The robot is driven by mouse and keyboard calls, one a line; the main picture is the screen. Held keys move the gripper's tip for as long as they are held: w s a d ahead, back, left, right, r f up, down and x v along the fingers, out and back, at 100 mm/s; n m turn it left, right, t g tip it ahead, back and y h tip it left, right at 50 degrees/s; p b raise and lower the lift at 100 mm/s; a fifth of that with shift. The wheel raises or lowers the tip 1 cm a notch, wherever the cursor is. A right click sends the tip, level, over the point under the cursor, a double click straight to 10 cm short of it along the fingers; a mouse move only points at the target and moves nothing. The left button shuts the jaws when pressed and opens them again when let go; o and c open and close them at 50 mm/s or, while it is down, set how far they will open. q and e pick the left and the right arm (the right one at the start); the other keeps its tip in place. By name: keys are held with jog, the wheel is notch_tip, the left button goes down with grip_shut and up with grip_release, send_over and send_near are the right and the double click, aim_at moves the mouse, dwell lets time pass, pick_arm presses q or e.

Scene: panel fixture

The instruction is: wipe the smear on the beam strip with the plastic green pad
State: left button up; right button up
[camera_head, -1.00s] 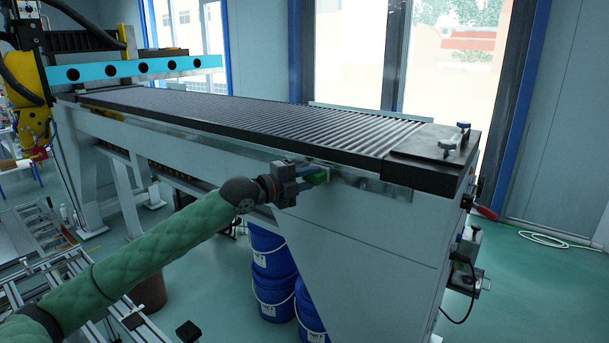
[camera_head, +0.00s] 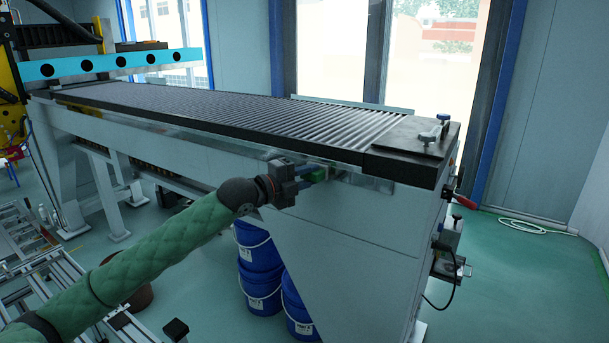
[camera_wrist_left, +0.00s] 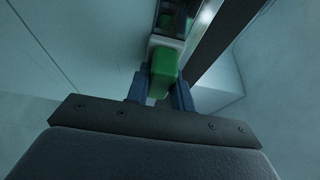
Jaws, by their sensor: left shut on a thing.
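My left gripper (camera_head: 312,177) is shut on the green pad (camera_head: 319,174) at the front side of the beam. In the left wrist view the green pad (camera_wrist_left: 163,72) sits between the two fingers, with a pale layer at its far end. That end is against or very close to the shiny strip (camera_wrist_left: 174,18); I cannot tell if it touches. In the head view the shiny beam strip (camera_head: 372,182) runs along the beam just under the dark table top. I cannot make out the smear clearly; the pad and gripper cover part of the strip. My right gripper is not in view.
The ribbed table top (camera_head: 250,113) lies above the strip, with a clamp (camera_head: 432,133) on its right end. A red-handled lever (camera_head: 465,202) sticks out at the right end. Blue buckets (camera_head: 262,285) stand on the floor below my arm. The floor at right is mostly clear.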

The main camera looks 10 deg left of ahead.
pick_arm(q)
jog(key=shift+s+d+p, duration=0.2)
jog(key=shift+s+d, duration=0.2)
jog(key=shift+d, duration=0.7)
jog(key=shift+s+d+p, duration=0.15)
jog(key=shift+s+d, duration=0.25)
jog(key=shift+d, duration=0.75)
jog(key=shift+s+d+p, duration=0.2)
jog(key=shift+s+d, duration=0.2)
jog(key=shift+d, duration=0.7)
jog(key=shift+r, duration=0.1)
jog(key=shift+w+a+p, duration=0.2)
jog(key=shift+w+a, duration=0.15)
jog(key=shift+a, duration=0.55)
jog(key=shift+w+a+p, duration=0.2)
jog(key=shift+w+a, duration=0.1)
jog(key=shift+a, duration=0.55)
jog(key=shift+w+a+p, duration=0.25)
jog(key=shift+w+a, duration=0.1)
jog(key=shift+a, duration=0.55)
jog(key=shift+w+a+p, duration=0.2)
jog(key=shift+w+a, duration=0.1)
jog(key=shift+a, duration=0.6)
jog(key=shift+w+a+p, duration=0.25)
jog(key=shift+a+p, duration=0.15)
jog(key=shift+a, duration=0.45)
jog(key=shift+w+a+p, duration=0.25)
jog(key=shift+a+p, duration=0.1)
jog(key=shift+a, duration=0.45)
jog(key=shift+a, duration=0.1)
